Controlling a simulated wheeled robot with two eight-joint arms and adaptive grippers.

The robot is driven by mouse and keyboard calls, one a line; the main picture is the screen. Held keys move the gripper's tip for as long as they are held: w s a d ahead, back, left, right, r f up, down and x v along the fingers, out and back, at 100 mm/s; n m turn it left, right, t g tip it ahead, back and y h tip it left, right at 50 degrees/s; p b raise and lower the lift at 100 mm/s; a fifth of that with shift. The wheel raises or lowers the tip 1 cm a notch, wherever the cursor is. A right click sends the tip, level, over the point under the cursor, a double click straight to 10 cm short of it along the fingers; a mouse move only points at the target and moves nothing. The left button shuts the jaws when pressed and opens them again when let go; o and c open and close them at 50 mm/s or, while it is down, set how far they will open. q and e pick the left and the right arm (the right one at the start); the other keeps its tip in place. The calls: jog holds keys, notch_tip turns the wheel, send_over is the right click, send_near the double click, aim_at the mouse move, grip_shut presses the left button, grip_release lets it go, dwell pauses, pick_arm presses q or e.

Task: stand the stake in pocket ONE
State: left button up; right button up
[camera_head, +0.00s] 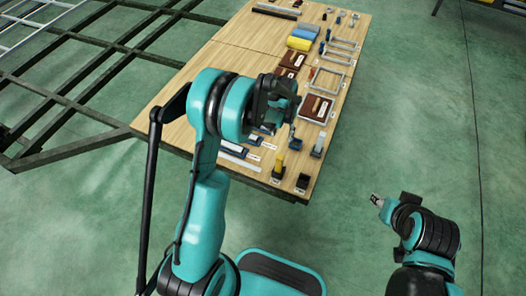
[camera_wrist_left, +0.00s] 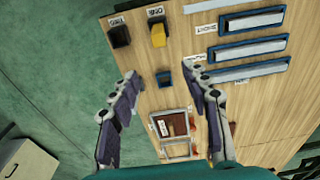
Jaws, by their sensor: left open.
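My left gripper (camera_head: 281,97) is open and empty above the table; its two fingers also show in the left wrist view (camera_wrist_left: 160,76). A small blue block (camera_wrist_left: 163,79) shows between the fingertips, on the table below. A yellow upright piece (camera_head: 279,165) stands near the table's front edge, also in the left wrist view (camera_wrist_left: 158,36), beside a label. A dark square pocket (camera_head: 302,183) is beside it, also in the wrist view (camera_wrist_left: 119,36).
Blue-edged trays with pale bars (camera_wrist_left: 250,48) lie beside the yellow piece. A grey upright piece (camera_head: 318,145), brown cases (camera_head: 316,107) and several frames cover the wooden table (camera_head: 170,112). A dark metal chassis (camera_head: 75,95) stands left. Green floor (camera_head: 410,120) is clear to the right.

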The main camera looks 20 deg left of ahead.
pick_arm(q)
jog(key=s+r+t, duration=0.2)
jog(key=s+r, duration=0.3)
jog(key=r, duration=0.3)
jog(key=s+r+t, duration=0.1)
jog(key=s+r, duration=0.5)
jog(key=r, duration=0.3)
jog(key=s+r+t, duration=0.2)
jog(key=s+t, duration=0.1)
jog(key=s, duration=1.1)
jog(key=shift+r, duration=0.25)
